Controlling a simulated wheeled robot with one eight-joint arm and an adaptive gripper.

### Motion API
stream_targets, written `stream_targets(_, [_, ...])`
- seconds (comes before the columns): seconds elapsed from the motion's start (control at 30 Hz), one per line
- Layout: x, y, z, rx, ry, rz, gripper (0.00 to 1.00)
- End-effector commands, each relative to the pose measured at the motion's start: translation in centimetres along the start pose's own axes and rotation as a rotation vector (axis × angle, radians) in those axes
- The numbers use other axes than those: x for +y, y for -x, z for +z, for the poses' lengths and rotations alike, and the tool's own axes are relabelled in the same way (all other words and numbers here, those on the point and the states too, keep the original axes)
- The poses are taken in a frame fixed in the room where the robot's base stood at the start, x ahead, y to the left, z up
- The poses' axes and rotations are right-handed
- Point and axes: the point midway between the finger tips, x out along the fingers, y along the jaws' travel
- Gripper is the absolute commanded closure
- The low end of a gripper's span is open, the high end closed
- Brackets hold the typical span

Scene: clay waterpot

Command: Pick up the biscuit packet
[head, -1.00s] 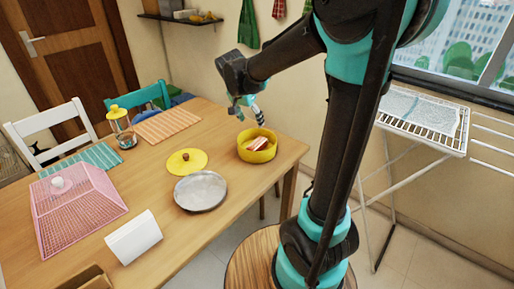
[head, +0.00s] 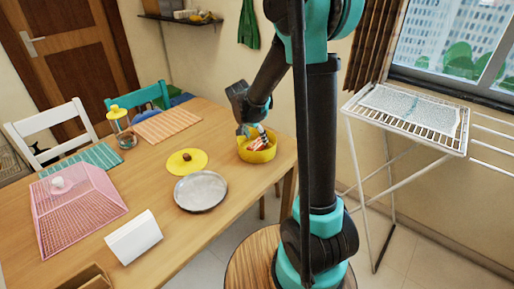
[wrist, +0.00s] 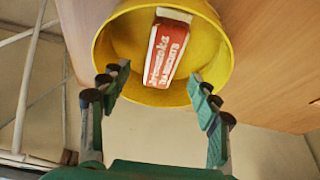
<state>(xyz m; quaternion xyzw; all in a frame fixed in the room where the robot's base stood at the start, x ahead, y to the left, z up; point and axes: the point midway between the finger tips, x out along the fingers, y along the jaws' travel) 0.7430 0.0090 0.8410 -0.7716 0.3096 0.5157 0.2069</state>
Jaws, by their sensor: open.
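The biscuit packet (wrist: 167,50) is red and white with lettering. It lies inside a round yellow pot (head: 259,155) at the right end of the wooden table. The pot also fills the upper middle of the wrist view (wrist: 218,62). My gripper (wrist: 158,88) is open, with its fingers apart. In the wrist view its fingertips overlap the near rim of the pot on either side, and nothing is between them. In the head view my gripper (head: 254,131) is low over the pot and partly hides the packet.
A yellow lid (head: 187,162) and a grey metal plate (head: 200,191) lie left of the pot. A pink mesh cover (head: 78,212), a white holder (head: 133,237) and a glass jar (head: 122,130) stand farther left. A drying rack (head: 405,108) stands to the right.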

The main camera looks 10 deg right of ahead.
Motion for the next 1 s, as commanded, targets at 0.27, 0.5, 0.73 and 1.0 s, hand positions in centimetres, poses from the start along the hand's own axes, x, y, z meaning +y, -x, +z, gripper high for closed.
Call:
stream_targets(0.27, [-0.2, -3.1, 0.6, 0.0, 0.0, 0.0, 0.38])
stream_targets(0.5, [-0.1, -5.0, 0.5, 0.0, -0.001, -0.001, 0.38])
stream_targets(0.73, [-0.2, -5.0, 0.6, 0.0, 0.0, -0.001, 0.38])
stream_targets(1.0, [-0.2, -5.2, 0.6, 0.0, 0.0, -0.001, 0.38])
